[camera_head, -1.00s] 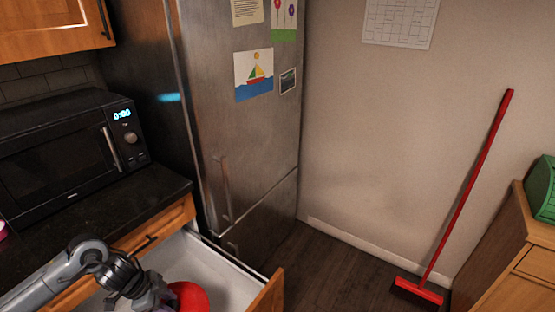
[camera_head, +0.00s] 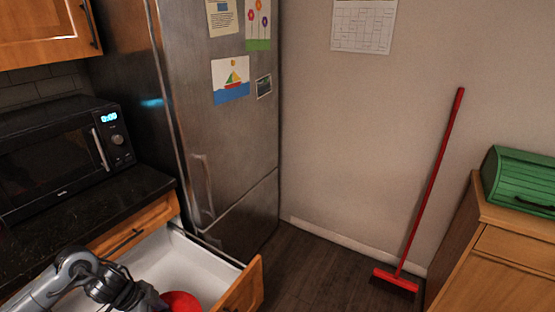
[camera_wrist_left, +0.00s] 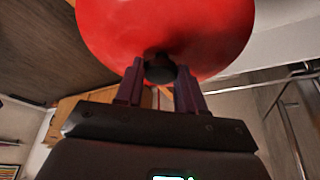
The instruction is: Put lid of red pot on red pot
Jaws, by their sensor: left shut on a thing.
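The red lid (camera_wrist_left: 165,25) fills the top of the left wrist view, with its dark knob (camera_wrist_left: 160,68) facing my left gripper (camera_wrist_left: 160,88). The gripper is shut on the knob, one finger on each side. In the head view part of the red lid (camera_head: 182,301) shows at the bottom edge, beside my left gripper (camera_head: 150,298), over the open drawer. The red pot is not seen in either view. My right gripper is not in view.
An open drawer (camera_head: 205,262) with a white inside lies under my left arm. A black counter (camera_head: 90,205) with a microwave (camera_head: 65,150) is at the left. A fridge (camera_head: 225,120) stands behind. A wooden cabinet (camera_head: 495,255) with a green bread box (camera_head: 520,178) is at the right.

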